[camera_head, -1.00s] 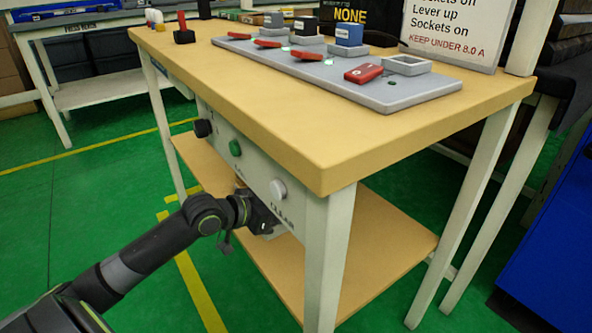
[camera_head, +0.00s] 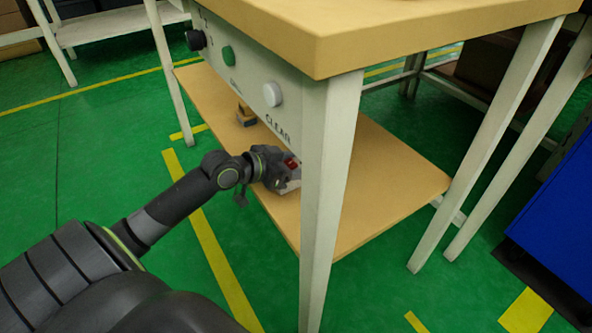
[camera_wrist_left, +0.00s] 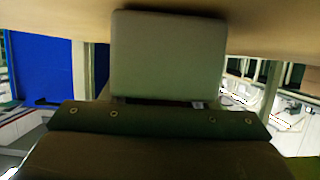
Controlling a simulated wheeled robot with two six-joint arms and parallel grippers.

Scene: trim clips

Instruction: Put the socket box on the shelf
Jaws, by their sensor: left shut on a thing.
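The socket box (camera_head: 293,184), light grey with a red part on top, is held in my left gripper (camera_head: 280,172) in the head view. It is at the front of the tan lower shelf (camera_head: 390,185), below the table top and left of the near leg. I cannot tell whether it touches the shelf. In the left wrist view a grey block (camera_wrist_left: 168,55), which looks like the held box, fills the upper middle, with the dark gripper body below it. The fingertips are mostly hidden. My right gripper is not in view.
A small dark and tan block (camera_head: 245,114) sits on the shelf further left. The table leg (camera_head: 328,200) stands just right of my gripper. The front panel with black, green and white knobs (camera_head: 272,94) hangs above. The shelf's right part is clear.

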